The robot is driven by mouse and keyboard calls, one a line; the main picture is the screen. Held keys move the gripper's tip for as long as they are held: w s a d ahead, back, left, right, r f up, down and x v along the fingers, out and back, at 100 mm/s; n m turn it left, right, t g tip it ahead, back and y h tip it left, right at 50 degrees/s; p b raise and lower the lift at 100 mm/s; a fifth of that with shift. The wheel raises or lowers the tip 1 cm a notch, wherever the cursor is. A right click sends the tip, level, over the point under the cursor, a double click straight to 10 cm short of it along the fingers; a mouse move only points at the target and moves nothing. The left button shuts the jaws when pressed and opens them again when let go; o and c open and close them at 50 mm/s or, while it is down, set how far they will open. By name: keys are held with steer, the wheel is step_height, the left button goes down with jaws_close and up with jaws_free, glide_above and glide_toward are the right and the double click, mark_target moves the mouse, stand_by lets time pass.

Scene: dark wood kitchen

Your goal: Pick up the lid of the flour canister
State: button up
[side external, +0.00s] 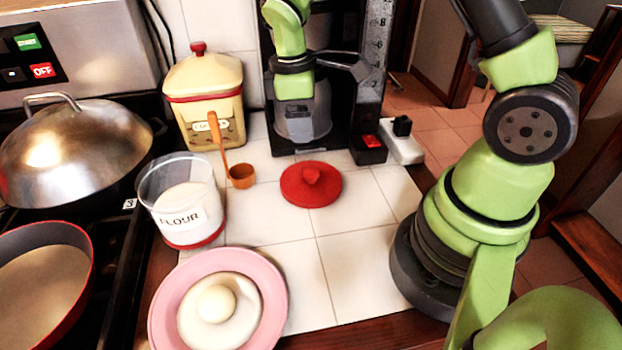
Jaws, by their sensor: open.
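The flour canister (187,218) is a clear round jar with a FLOUR label, white contents and a red base. It stands open on the white tiled counter. A round red lid with a centre knob (311,184) lies flat on the tiles to the right of the canister, apart from it. My gripper (335,68) is at the top centre, above and behind the lid and not touching it. It is open, with nothing seen between its fingers. Its fingertips are hard to make out against the dark appliance behind.
A yellow lidded canister (208,115) and an orange scoop (241,176) stand behind the flour canister. A pink plate (167,314) is in front of it. A dark appliance (372,150) stands behind the lid. A stove with pans is at left. Tiles around the lid are clear.

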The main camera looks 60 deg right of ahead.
glide_above(311, 171)
steer(key=w, duration=0.1)
step_height(311, 171, down, 5)
steer(key=shift+f, duration=0.1)
steer(key=f, duration=0.3)
steer(key=s+f, duration=0.1)
steer(key=f, duration=0.1)
steer(key=shift+f, duration=0.15)
steer(key=c, duration=1)
